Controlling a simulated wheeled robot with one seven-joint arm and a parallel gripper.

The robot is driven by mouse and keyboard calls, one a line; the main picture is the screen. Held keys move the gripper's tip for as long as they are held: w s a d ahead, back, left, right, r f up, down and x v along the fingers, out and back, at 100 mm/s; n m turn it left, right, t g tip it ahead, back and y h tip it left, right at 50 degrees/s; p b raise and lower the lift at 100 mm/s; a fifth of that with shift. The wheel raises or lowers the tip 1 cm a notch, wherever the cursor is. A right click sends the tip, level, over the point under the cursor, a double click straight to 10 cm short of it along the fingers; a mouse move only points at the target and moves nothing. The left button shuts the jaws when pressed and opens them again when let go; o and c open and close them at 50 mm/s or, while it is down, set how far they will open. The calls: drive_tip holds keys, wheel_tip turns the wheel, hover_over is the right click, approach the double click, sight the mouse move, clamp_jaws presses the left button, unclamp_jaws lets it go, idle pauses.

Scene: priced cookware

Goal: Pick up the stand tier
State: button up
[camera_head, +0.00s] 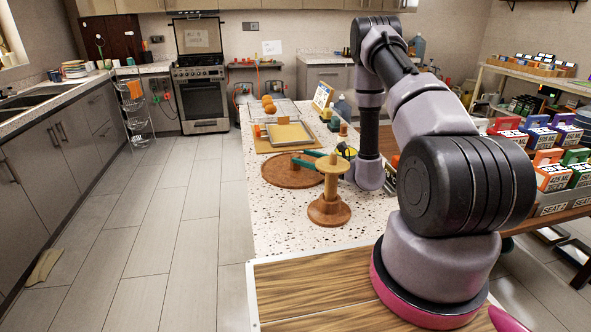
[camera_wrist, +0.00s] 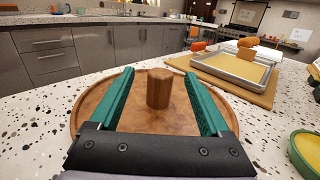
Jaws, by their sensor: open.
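A round brown wooden stand tier (camera_head: 285,176) lies flat on the speckled counter. In the wrist view the tier (camera_wrist: 95,112) fills the middle, with a short upright wooden knob (camera_wrist: 158,90) on it. My gripper (camera_wrist: 159,78) is open over the tier, its green fingers on either side of the knob, with gaps visible on both sides. In the head view my gripper (camera_head: 301,158) reaches over the tier from the right; the knob is not clearly visible there. A separate wooden post on a round base (camera_head: 328,208) stands upright in front of the tier, overlapping my gripper in that view.
Behind the tier are a metal tray (camera_wrist: 228,66) on a board and orange items. A green-rimmed yellow dish (camera_wrist: 307,150) is at the wrist view's right. The speckled counter (camera_head: 285,230) is clear at front left. Priced boxes stand on the right.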

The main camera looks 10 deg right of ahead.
sight(289, 166)
drive_tip(key=shift+w+a+f, duration=0.1)
drive_tip(key=shift+w+f, duration=0.1)
drive_tip(key=shift+f, duration=0.05)
drive_tip(key=x, duration=0.7)
drive_tip(key=shift+c, duration=0.3)
clamp_jaws()
idle(0.9)
